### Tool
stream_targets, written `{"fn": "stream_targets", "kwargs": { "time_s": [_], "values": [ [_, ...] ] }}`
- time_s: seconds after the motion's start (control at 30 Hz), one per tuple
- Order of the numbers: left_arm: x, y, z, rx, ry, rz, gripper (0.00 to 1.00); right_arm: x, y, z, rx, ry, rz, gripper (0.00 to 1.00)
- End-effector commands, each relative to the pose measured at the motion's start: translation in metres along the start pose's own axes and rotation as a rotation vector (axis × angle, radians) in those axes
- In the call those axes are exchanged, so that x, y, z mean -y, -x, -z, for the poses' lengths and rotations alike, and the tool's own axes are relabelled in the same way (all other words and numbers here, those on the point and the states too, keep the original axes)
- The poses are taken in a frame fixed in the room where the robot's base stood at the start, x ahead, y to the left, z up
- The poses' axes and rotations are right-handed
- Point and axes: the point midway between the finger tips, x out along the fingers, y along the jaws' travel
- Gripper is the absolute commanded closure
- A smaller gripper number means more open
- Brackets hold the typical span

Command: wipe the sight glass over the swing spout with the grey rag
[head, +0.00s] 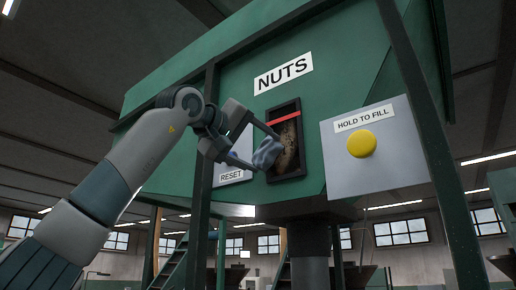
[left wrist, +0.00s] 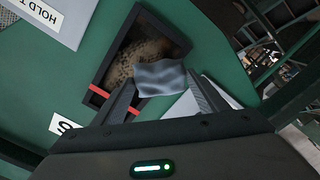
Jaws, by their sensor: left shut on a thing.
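The sight glass (head: 286,142) is a dark-framed upright window in the green hopper, with a red line near its top and brown nuts behind it. It also shows tilted in the left wrist view (left wrist: 148,50). My left gripper (head: 264,148) is shut on the grey rag (head: 267,154), which is bunched between its fingertips. The rag (left wrist: 160,78) overlaps the left lower part of the sight glass in the head view. I cannot tell whether it touches the glass. The swing spout (head: 308,212) seems to be the dark part under the hopper. My right gripper is out of view.
A grey panel with a yellow button (head: 361,144) marked HOLD TO FILL stands right of the glass. A RESET panel (head: 232,172) is partly hidden behind my left gripper. A NUTS label (head: 283,73) is above the glass.

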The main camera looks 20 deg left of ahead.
Motion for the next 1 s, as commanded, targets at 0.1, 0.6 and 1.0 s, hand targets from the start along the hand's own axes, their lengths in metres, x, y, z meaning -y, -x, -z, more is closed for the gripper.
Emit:
{"fn": "stream_targets", "kwargs": {
  "time_s": [0.1, 0.6, 1.0],
  "values": [
    [-0.001, -0.002, 0.001, 0.0, 0.0, 0.0, 0.51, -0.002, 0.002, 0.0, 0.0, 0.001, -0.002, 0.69],
    [-0.001, -0.01, 0.001, 0.0, -0.001, -0.001, 0.51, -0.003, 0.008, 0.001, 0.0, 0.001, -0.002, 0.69],
    [-0.011, -0.009, -0.01, 0.0, -0.001, -0.002, 0.51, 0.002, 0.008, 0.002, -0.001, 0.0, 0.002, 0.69]
  ]
}}
